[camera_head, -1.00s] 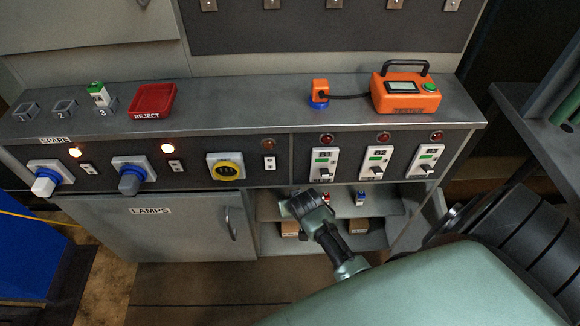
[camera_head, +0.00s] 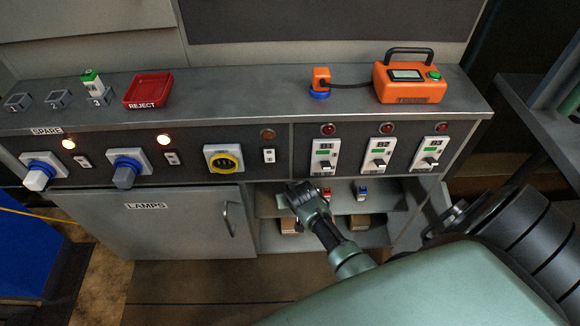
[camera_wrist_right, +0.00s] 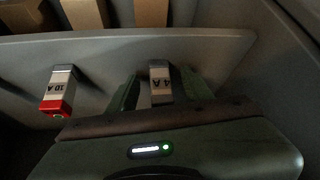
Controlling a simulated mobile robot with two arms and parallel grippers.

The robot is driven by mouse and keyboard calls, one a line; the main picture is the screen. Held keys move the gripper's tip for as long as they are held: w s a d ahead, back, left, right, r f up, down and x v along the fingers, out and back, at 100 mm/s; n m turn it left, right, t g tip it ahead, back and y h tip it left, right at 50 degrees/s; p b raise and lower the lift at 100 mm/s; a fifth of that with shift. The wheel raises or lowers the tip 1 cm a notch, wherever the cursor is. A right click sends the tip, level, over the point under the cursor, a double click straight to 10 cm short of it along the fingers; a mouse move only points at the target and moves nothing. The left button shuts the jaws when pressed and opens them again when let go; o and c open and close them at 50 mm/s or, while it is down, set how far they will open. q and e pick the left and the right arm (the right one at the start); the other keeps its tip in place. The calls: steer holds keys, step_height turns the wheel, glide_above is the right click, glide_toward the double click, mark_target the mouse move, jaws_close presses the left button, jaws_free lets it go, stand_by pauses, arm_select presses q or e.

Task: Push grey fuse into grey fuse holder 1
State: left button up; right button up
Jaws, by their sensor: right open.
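The grey fuse (camera_wrist_right: 159,82), marked 4 A, is on the shelf in the right wrist view. My right gripper (camera_wrist_right: 160,78) is open, with one green finger on each side of it. I cannot tell whether they touch it. In the head view my right gripper (camera_head: 303,202) is at the shelf opening and hides this fuse. Grey fuse holder 1 (camera_head: 18,102) is empty on the counter at the far left. Grey holder 2 (camera_head: 58,99) is empty beside it. Holder 3 (camera_head: 98,100) has a green-and-white fuse (camera_head: 91,82) in it. My left gripper is not in view.
A red-ended 10 A fuse (camera_wrist_right: 58,90) stands left of the grey one. A blue fuse (camera_head: 362,193) is farther right on the shelf. Cardboard boxes (camera_wrist_right: 82,14) are on a lower shelf. The red reject tray (camera_head: 149,90) and orange tester (camera_head: 408,82) stand on the counter.

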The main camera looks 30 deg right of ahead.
jaws_close()
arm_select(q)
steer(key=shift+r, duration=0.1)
arm_select(e)
steer(key=shift+r, duration=0.1)
